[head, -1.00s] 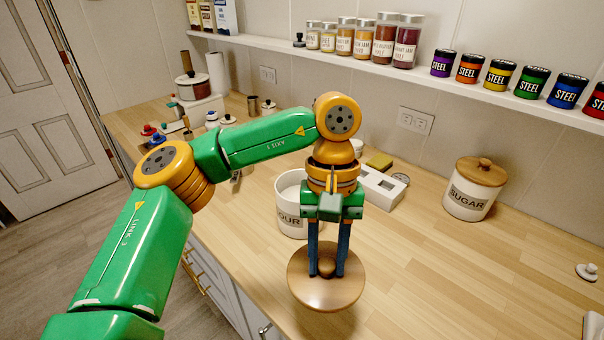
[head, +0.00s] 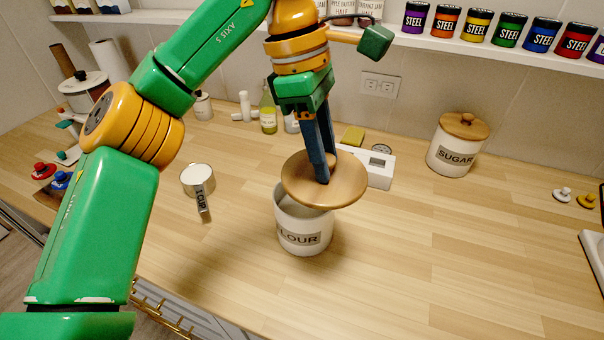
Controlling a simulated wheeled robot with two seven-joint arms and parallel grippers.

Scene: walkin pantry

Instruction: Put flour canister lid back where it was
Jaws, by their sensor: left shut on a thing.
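The flour canister (head: 303,237) is a white pot with a FLOUR label, standing upright on the wooden counter. Its left rim and part of its open mouth show. The round wooden flour canister lid (head: 340,192) hangs above the canister, slightly tilted and offset to the right of its mouth. It hides the right part of the rim. My left gripper (head: 324,178) is shut on the lid's knob from above. A gap between lid and rim cannot be judged clearly. My right gripper is not in view.
A metal measuring cup (head: 197,178) lies left of the canister. A white kitchen scale (head: 379,168) and yellow sponge (head: 352,136) are behind it. The sugar canister (head: 455,153), with its lid on, stands at the back right. The counter right of the flour canister is clear.

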